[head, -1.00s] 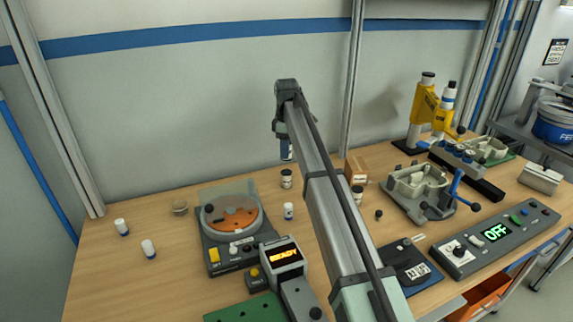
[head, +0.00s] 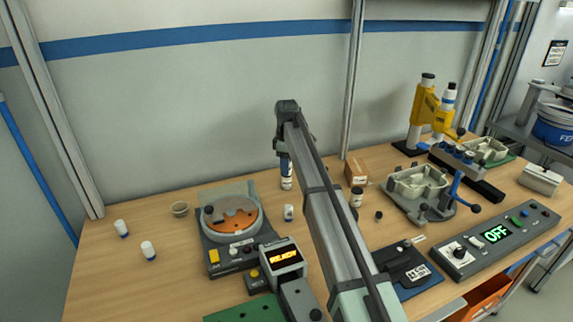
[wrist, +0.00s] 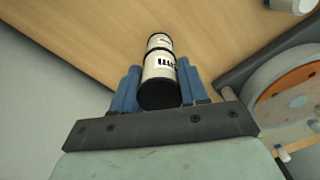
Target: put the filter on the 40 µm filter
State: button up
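The filter (wrist: 160,66) is a small white cylinder with a black near end and dark lettering. My gripper (wrist: 159,88) has its blue fingers on both sides of it and is shut on it. In the head view my gripper (head: 286,166) points down at the back of the bench. A second white cylinder with a dark rim, apparently the 40 µm filter (wrist: 158,42), lies directly beyond the held one, nearly in line. It stands on the bench under my gripper in the head view (head: 287,184). I cannot tell whether the two touch; its label is unreadable.
A white vial (head: 289,212) stands close in front, and a dark-lidded jar (head: 356,196) to the right. An orange-disc device (head: 214,256) is to the left. A cardboard box (head: 357,170) stands behind the jar.

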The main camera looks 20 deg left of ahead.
jog(key=o, duration=0.4)
jog(key=shift+r, duration=0.1)
notch_tip(320, 180, up, 12)
jog(key=shift+r, duration=0.1)
dwell(0.5)
